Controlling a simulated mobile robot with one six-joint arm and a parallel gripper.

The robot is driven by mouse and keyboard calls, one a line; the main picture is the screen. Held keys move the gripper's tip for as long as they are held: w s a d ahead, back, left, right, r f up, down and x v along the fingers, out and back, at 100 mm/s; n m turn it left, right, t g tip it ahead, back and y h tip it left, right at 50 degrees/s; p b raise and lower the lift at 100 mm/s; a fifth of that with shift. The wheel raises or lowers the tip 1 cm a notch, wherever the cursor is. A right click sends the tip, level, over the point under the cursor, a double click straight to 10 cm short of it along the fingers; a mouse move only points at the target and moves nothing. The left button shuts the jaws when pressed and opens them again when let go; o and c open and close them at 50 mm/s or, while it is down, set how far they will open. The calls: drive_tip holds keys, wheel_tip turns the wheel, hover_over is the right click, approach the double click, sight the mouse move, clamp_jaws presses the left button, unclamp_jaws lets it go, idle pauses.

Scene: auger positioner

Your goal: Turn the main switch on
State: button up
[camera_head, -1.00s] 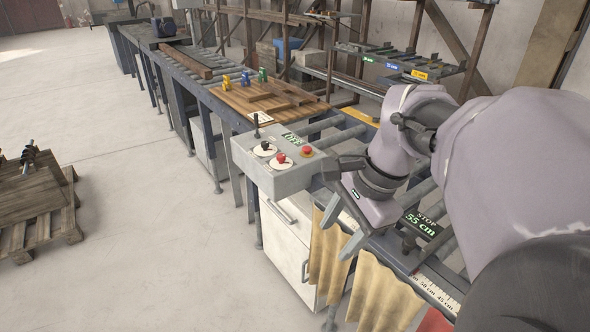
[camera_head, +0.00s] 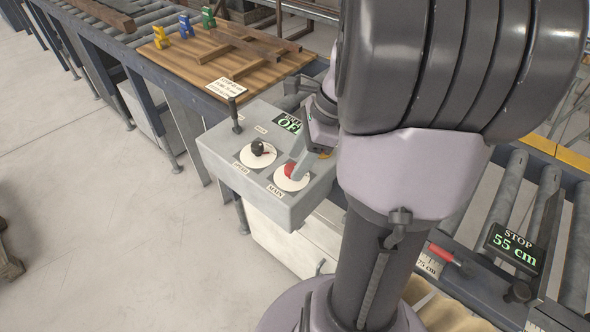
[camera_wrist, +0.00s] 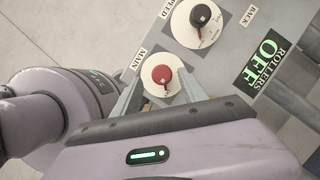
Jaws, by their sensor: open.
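The main switch (camera_head: 290,171) is a red knob on a white round plate labelled MAIN, on top of the grey control box (camera_head: 225,160). In the wrist view the red knob (camera_wrist: 162,74) shows whole, with its pointer aimed down in the picture. My gripper (camera_head: 300,168) is at the main switch, fingers pointing down at it. In the wrist view my open gripper (camera_wrist: 158,98) has one finger on each side of the white plate's lower part. I cannot tell whether the fingers touch the knob. A display (camera_wrist: 265,62) reads ROLLERS OFF.
A black speed knob (camera_head: 258,148) sits beside the main switch. A black lever (camera_head: 234,115) stands at the box's far corner. A wooden board (camera_head: 210,60) with coloured figures lies beyond. A STOP 55 cm display (camera_head: 514,247) is at right.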

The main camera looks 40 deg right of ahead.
drive_tip(key=shift+x, duration=0.95)
drive_tip(key=shift+w, duration=0.1)
drive_tip(key=shift+w+r, duration=0.1)
clamp_jaws()
